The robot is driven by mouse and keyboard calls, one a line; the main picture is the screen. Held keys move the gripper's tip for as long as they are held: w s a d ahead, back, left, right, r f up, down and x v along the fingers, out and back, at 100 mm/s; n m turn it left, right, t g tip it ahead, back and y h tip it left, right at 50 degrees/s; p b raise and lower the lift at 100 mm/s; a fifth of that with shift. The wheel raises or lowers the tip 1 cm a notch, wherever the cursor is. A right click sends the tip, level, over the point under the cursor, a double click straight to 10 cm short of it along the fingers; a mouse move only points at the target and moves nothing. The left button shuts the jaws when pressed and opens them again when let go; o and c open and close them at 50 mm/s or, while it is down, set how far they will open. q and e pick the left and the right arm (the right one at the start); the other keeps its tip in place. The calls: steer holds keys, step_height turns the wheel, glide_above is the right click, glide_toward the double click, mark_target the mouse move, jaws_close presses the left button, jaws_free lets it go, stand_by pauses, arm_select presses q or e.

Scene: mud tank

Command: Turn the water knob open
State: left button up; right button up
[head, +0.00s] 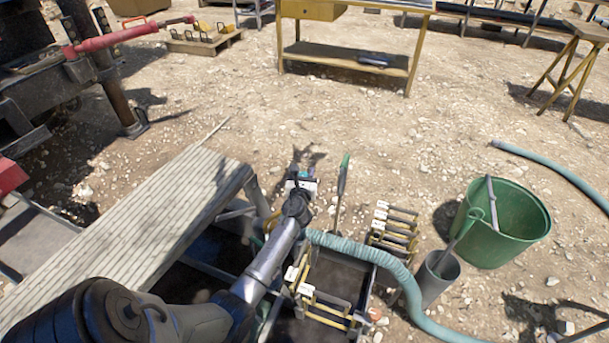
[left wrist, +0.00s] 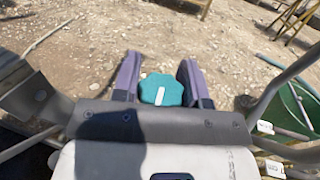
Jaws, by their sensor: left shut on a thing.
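The water knob (left wrist: 160,92) is a teal, lobed knob with a white bar marked on its top, in the middle of the left wrist view. The bar leans slightly off the line of the fingers. My left gripper (left wrist: 160,76) has one purple finger on each side of the knob and is shut on it. In the head view my left gripper (head: 302,174) is small, at the far end of my arm beyond the tank (head: 325,268). There the knob is mostly hidden by the gripper and wrist. My right gripper is not in view.
A ribbed light-blue hose (head: 390,262) crosses the tank's right side. A green-handled tool (head: 342,180) stands close right of my gripper. A green bucket (head: 520,225) and grey cylinder (head: 437,285) stand further right. A slatted platform (head: 150,215) is at left. Stony ground ahead is open.

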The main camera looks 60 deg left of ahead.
arm_select(q)
steer(key=o, duration=0.9)
steer(key=shift+s+d, duration=0.25)
steer(key=shift+d, duration=0.05)
steer(key=p+v, duration=0.2)
steer(key=v, duration=0.4)
steer(key=shift+s+d+p, duration=0.25)
steer(key=shift+p, duration=0.1)
